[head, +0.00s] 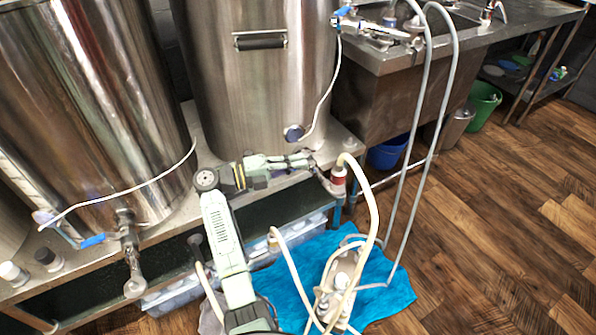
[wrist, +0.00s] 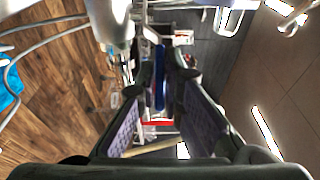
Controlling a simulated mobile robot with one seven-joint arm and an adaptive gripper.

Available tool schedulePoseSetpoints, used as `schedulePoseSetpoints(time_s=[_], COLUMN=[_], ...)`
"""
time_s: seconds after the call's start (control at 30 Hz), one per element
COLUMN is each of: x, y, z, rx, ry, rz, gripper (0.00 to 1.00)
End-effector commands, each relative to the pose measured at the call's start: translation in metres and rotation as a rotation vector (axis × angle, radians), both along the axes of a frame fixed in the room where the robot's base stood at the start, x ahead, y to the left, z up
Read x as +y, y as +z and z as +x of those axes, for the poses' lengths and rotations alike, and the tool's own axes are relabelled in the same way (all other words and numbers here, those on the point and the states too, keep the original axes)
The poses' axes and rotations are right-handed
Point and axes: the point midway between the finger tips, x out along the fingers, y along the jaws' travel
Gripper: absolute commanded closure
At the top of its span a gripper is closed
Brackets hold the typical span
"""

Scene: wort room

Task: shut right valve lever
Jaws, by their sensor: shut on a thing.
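The right valve, a metal fitting with a red and white hose joint (head: 338,176), sits low in front of the right steel tank (head: 262,95). My gripper (head: 306,158) reaches across the front of that tank to the valve. In the wrist view the blue valve lever (wrist: 159,80) stands between the two fingers of my gripper (wrist: 161,92), which are shut on it. In the head view the lever is hidden by the fingers.
The left tank (head: 90,110) has its own valve (head: 127,238) with a blue lever (head: 92,240). Pale hoses (head: 371,205) loop down to a pump (head: 340,282) on a blue cloth (head: 395,293). A steel sink (head: 385,95) stands right. Wooden floor (head: 500,220) is open at right.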

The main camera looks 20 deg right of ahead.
Motion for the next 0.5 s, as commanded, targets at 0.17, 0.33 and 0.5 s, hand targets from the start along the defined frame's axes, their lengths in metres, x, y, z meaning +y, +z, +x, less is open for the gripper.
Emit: schedulePoseSetpoints(time_s=[0.17, 0.33, 0.5], x=[0.0000, -0.0001, -0.0003], y=[-0.0012, -0.0008, -0.0005], z=[0.0015, 0.0016, 0.0015], rx=[0.001, 0.003, 0.003], ry=[-0.041, -0.053, -0.054], rz=[0.001, 0.000, 0.001], gripper=[1.00, 1.00, 1.00])
